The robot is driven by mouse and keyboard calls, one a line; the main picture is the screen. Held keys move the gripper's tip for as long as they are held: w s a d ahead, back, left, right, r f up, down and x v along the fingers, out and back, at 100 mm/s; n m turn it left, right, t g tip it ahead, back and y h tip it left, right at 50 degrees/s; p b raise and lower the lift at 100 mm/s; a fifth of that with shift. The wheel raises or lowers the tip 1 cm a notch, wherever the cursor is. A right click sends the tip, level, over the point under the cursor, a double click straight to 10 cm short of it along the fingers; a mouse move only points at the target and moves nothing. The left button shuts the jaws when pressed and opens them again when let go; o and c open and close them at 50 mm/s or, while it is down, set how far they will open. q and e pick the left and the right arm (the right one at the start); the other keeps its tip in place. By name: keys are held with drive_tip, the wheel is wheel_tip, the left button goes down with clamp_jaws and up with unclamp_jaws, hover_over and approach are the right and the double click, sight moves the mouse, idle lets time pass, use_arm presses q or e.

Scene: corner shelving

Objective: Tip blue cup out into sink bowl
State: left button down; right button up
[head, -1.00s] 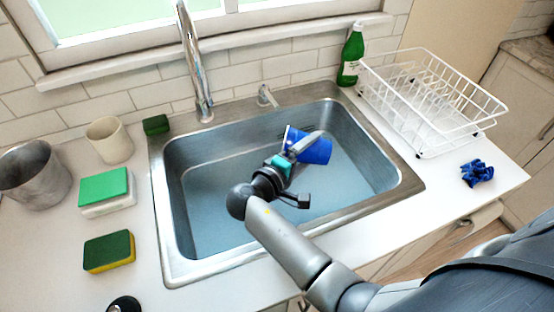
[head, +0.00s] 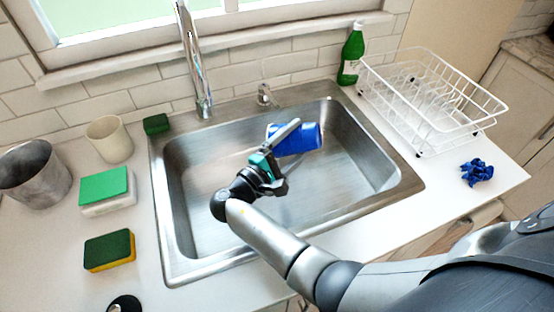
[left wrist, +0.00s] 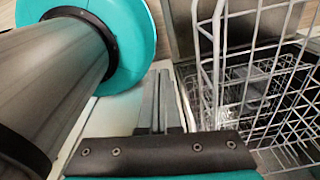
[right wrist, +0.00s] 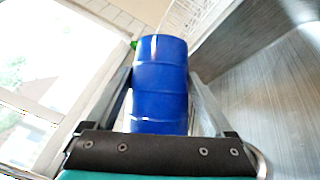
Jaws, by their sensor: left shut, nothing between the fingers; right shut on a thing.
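The blue cup (head: 308,138) is held on its side above the sink bowl (head: 215,150), its long axis nearly level in the head view. My right gripper (head: 290,136) is shut on it. In the right wrist view, the cup (right wrist: 160,85) sits between the two fingers. I cannot see into its mouth or tell whether anything is inside. The visible sink floor looks grey and bare. My left gripper (left wrist: 158,85) is shut and empty in the left wrist view, beside white wire racks.
A tall faucet (head: 193,65) stands behind the sink. A white dish rack (head: 430,100), a green bottle (head: 352,55) and a crumpled blue cloth (head: 477,172) are on the right. Sponges (head: 109,250), a beige cup (head: 109,139) and a metal pot (head: 33,174) are on the left.

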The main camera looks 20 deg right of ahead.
drive_tip(key=m, duration=0.1)
drive_tip(key=s+d+f+m+y, duration=0.1)
drive_tip(key=shift+s+d+f+m+g, duration=0.15)
drive_tip(key=shift+d+m+g, duration=0.15)
drive_tip(key=shift+m, duration=0.1)
drive_tip(key=s+d+f+m+t+y+p, duration=0.3)
drive_tip(key=s+d+m+t+y+p, duration=0.1)
drive_tip(key=m+y, duration=0.6)
drive_tip(key=shift+d+f+m, duration=0.3)
drive_tip(key=shift+d+m, duration=0.5)
drive_tip(key=shift+m, duration=0.1)
drive_tip(key=shift+r+p, duration=0.15)
drive_tip(key=shift+p, duration=0.15)
